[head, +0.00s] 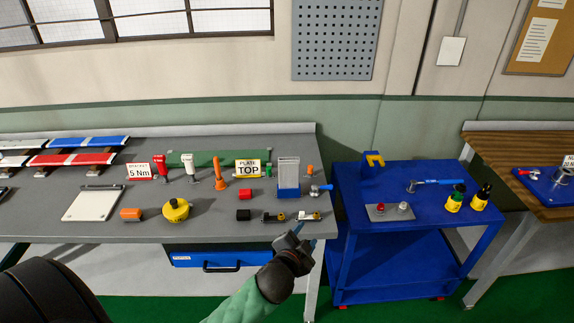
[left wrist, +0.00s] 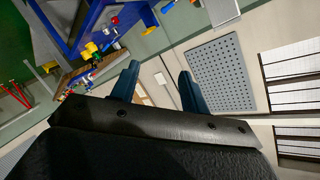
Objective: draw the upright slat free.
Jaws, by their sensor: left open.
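A pale grey upright slat (head: 288,172) stands in a blue holder (head: 288,192) near the right end of the grey bench. It is too small to tell whether this is one slat or a few close together. My left gripper (head: 294,236) is at the bench's front edge, in front of the holder and apart from it. In the left wrist view my left gripper (left wrist: 157,88) has its two blue fingers spread with nothing between them. The slat does not show in that view. My right gripper is in neither view.
Small black and yellow parts (head: 273,217) lie at the bench's front edge beside my gripper. A blue-handled tool (head: 321,189) lies right of the holder, an orange cone (head: 218,180) stands left. A blue cart (head: 400,223) stands right, past a narrow gap.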

